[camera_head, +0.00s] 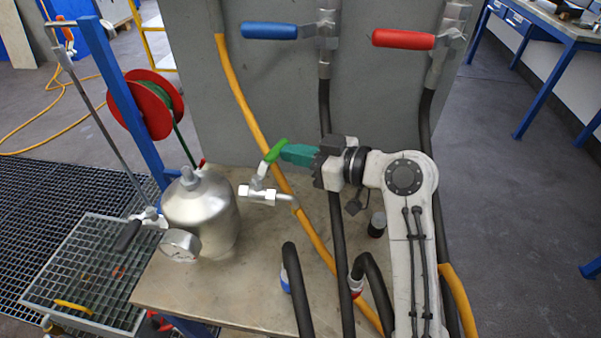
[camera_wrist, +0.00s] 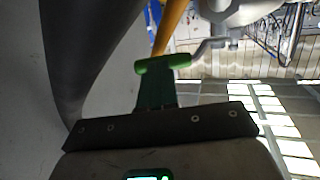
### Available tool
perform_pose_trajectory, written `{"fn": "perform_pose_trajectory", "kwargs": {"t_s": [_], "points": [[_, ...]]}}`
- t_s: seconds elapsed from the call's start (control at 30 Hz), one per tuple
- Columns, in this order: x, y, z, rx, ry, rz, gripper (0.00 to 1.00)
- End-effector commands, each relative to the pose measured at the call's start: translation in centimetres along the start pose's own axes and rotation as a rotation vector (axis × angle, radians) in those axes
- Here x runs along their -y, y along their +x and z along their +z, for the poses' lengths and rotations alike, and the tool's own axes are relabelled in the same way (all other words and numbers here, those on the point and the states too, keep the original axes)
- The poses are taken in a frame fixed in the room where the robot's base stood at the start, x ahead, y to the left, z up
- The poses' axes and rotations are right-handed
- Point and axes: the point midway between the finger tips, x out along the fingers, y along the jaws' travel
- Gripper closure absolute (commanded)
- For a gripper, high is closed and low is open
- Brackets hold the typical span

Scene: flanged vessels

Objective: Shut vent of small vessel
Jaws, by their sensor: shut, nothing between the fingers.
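The small vessel (camera_head: 203,215) is a silver metal can with a round pressure gauge (camera_head: 180,245) at its front. A valve with a black lever (camera_head: 128,236) sits at its left. To its right is a metal fitting (camera_head: 258,192) with a green handle (camera_head: 274,151) on its stem. I cannot tell which valve is the vent. My gripper (camera_head: 286,153) has teal fingers, shut, with their tips right at the green handle. In the wrist view the green handle (camera_wrist: 160,63) lies across the fingertips (camera_wrist: 156,80); whether they touch is unclear.
A grey panel behind carries a blue lever (camera_head: 270,31) and a red lever (camera_head: 403,39) on pipes. Black hoses and a yellow hose (camera_head: 240,90) run down past the bench (camera_head: 240,300). A red hose reel (camera_head: 146,103) and blue post stand at left.

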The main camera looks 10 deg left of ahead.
Motion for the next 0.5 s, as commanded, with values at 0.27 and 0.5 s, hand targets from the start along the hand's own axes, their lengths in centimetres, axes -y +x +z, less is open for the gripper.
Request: {"fn": "perform_pose_trajectory", "kwargs": {"t_s": [0.27,0.5], "points": [[-0.8,1.6,0.1,0.001,-0.039,-0.196,1.0],[-0.8,2.4,-0.2,0.001,-0.045,-0.234,1.0]]}}
